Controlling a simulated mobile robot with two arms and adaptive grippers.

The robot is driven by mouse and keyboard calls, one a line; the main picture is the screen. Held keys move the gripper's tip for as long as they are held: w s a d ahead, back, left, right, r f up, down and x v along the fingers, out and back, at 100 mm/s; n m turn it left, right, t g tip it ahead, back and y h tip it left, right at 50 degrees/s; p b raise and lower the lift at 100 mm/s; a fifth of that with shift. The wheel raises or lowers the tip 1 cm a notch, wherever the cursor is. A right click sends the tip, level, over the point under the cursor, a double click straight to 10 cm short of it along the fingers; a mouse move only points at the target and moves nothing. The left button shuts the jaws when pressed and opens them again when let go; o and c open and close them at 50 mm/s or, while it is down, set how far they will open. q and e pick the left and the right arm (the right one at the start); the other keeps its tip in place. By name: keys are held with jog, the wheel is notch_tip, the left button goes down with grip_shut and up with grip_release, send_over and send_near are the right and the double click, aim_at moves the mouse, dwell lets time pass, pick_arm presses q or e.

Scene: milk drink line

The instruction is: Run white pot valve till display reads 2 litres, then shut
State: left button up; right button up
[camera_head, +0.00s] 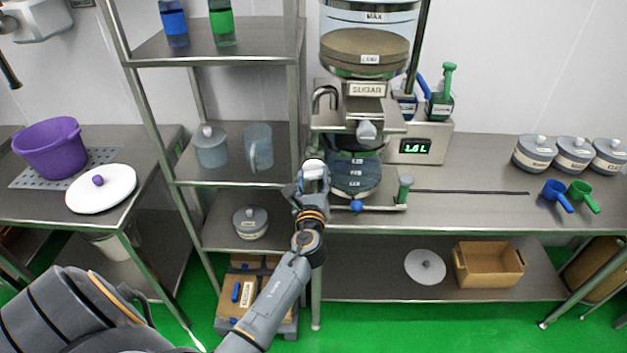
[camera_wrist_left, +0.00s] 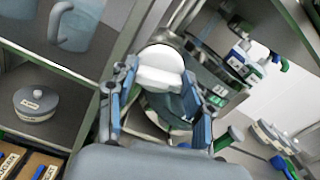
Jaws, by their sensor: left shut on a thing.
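My left gripper (camera_head: 313,190) is shut on a white rounded part (camera_head: 314,169), which I take to be the white valve handle, at the left of the dispenser stand. In the left wrist view the gripper's fingers (camera_wrist_left: 157,105) stand on both sides of this white part (camera_wrist_left: 160,68). The small green display (camera_head: 415,147) on the steel box seems to read 1.6 L; the digits are small. A clear vessel (camera_head: 356,178) with label marks stands under the dispenser (camera_head: 366,90) marked SUGAR. I cannot make out a white pot as such. My right gripper is not in view.
Shelves at the left hold a clear jug (camera_head: 259,148) and lidded pots (camera_head: 250,223). A purple bowl (camera_head: 52,147) and a white lid (camera_head: 101,188) are on the left table. Lidded jars (camera_head: 535,152) and scoops (camera_head: 556,195) stand right; the bench between is mostly clear.

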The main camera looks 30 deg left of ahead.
pick_arm(q)
jog(key=shift+f+n+b, duration=0.1)
jog(key=shift+n+b, duration=0.4)
jog(key=shift+n, duration=0.8)
jog(key=o, duration=1.1)
jog(key=shift+o, duration=0.2)
jog(key=v, duration=1.2)
jog(key=shift+s+a, duration=0.1)
